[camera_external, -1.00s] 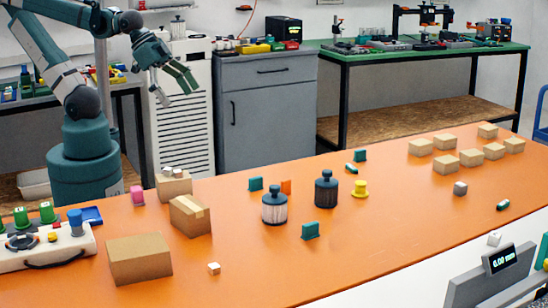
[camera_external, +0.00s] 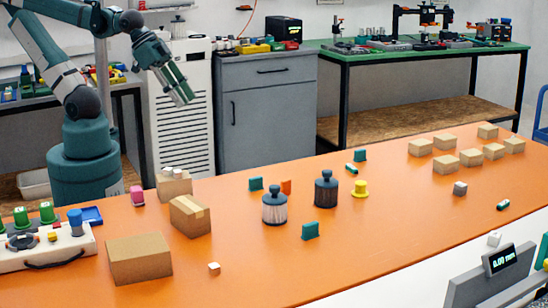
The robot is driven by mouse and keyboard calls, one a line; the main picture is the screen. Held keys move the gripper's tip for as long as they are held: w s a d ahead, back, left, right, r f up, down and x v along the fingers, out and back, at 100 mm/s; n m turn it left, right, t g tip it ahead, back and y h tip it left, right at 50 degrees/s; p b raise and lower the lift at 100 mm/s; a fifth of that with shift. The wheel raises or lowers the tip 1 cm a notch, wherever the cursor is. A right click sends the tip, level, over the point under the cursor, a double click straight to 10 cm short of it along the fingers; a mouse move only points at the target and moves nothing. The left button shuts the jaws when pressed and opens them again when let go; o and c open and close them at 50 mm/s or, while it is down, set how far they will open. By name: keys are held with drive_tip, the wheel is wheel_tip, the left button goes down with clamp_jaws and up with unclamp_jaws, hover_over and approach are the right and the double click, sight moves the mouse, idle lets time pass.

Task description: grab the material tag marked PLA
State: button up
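Small upright teal tags stand on the orange table: one at the front (camera_external: 310,231), one left of the light canister (camera_external: 256,184), and one at the back (camera_external: 360,155). A small orange tag (camera_external: 286,187) stands between the two canisters, partly hidden. No lettering is legible, so I cannot tell which is marked PLA. My gripper (camera_external: 182,94) hangs in the air beyond the table's left part, pointing down and to the right, well away from all the tags. Its fingers overlap in this view, and I see nothing held.
A light canister (camera_external: 275,207) and a dark canister (camera_external: 326,189) stand near the tags, with a yellow piece (camera_external: 360,189) beside them. Cardboard boxes (camera_external: 140,258) stand at left, smaller boxes (camera_external: 471,158) at the right back.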

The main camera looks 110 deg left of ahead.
drive_tip(key=w+d+r+n+g+p, duration=0.1)
drive_tip(key=w+d+r, duration=0.15)
drive_tip(key=w, duration=0.35)
drive_tip(key=w+d+r+n+g+p, duration=0.1)
drive_tip(key=w+d+r, duration=0.1)
drive_tip(key=w+r, duration=0.35)
drive_tip(key=n+g+p, duration=0.5)
drive_tip(key=n+p, duration=0.2)
drive_tip(key=n, duration=0.1)
hover_over(311, 224)
drive_tip(key=f, duration=2.1)
drive_tip(key=shift+a+f, duration=0.2)
drive_tip(key=shift+f, duration=0.1)
drive_tip(key=shift+d+f, duration=0.15)
drive_tip(key=shift+f, duration=0.15)
drive_tip(key=shift+f, duration=1.25)
